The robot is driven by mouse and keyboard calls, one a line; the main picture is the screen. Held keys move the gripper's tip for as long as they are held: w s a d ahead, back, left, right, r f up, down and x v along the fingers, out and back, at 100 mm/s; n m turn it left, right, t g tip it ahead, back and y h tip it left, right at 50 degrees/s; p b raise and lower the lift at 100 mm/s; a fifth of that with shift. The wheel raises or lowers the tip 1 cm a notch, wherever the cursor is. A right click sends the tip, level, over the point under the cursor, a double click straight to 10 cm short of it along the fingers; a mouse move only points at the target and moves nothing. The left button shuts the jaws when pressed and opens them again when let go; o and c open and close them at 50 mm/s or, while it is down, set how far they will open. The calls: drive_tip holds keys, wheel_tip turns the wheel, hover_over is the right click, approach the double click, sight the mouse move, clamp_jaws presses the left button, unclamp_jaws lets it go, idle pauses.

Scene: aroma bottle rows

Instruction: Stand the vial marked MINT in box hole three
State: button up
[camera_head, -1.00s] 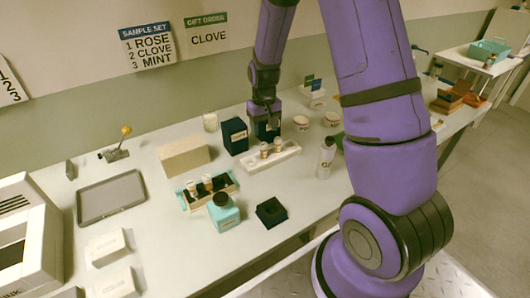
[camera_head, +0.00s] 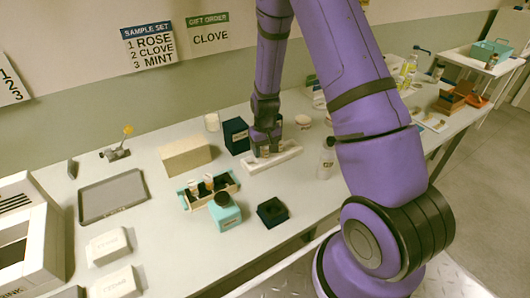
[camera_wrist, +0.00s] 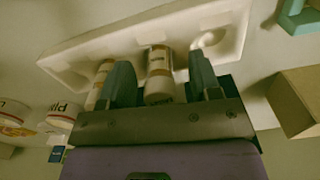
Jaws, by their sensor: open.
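A white tray (camera_head: 288,156) stands mid-table and holds two capped vials, which my gripper mostly hides in the head view. In the wrist view the tray (camera_wrist: 75,60) shows an empty round hollow on its right. My open gripper (camera_wrist: 161,72) has its fingers on either side of one vial (camera_wrist: 158,60). The other vial (camera_wrist: 103,78) is just left, partly behind the left finger. Their labels are too small to read. The teal-edged box (camera_head: 234,187) holds two vials (camera_head: 201,185) at its left and middle; its right part looks empty.
A beige block (camera_head: 186,157) and a dark blue box (camera_head: 235,135) stand behind. A clear bottle (camera_head: 326,162) stands right of the tray. A wall sign (camera_head: 147,44) lists 3 MINT.

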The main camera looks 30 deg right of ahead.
drive_tip(key=shift+c, duration=0.4)
drive_tip(key=c, duration=0.9)
drive_tip(key=shift+r, duration=0.15)
